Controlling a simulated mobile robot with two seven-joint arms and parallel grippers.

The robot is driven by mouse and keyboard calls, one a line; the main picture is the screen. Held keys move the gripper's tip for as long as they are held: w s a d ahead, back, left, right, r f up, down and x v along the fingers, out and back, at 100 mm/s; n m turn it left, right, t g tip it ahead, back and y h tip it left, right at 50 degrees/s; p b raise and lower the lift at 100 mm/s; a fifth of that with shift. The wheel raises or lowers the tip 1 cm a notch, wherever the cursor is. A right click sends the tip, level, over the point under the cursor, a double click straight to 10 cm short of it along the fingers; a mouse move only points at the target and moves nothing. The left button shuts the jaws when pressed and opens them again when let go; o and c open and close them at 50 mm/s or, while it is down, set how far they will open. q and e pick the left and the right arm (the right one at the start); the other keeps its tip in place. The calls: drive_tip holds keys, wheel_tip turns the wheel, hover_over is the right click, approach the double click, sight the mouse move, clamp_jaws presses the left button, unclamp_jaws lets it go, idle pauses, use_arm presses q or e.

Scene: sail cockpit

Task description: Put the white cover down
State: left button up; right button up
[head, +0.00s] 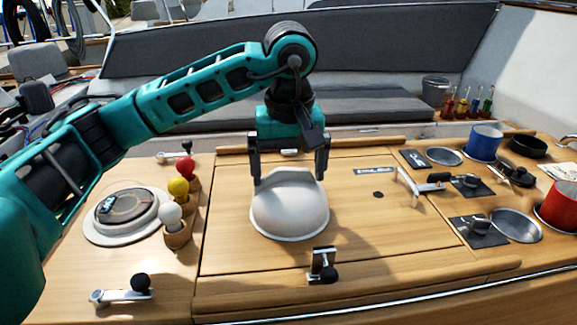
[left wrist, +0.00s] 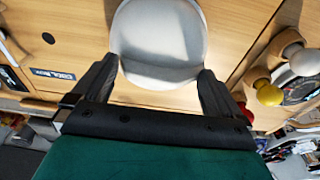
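The white cover (head: 290,210) is a smooth, rounded shell over the middle of the wooden hatch (head: 225,240). My left gripper (head: 290,181) points down at the cover's far part, one finger against each side. In the left wrist view the cover (left wrist: 160,40) fills the space between the fingertips (left wrist: 158,70), with no clear gap on either side. The left gripper looks shut on it. The cover is low over the hatch; I cannot tell whether its underside touches the wood. My right gripper is not in view.
A round compass (head: 127,207) is at the left, beside red, yellow and white (head: 171,215) knobs. A metal latch (head: 322,265) stands just in front of the cover. Blue (head: 486,141) and red (head: 560,204) mugs stand at the right. Bare hatch lies right of the cover.

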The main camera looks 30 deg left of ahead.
sight(290, 185)
use_arm(q)
drive_tip(key=shift+r, duration=0.2)
wheel_tip(290, 185, up, 12)
drive_tip(key=s+p, duration=0.1)
drive_tip(key=p, duration=0.1)
drive_tip(key=shift+d+p, duration=0.3)
drive_tip(key=shift+d, duration=0.15)
drive_tip(key=shift+s+f, duration=0.1)
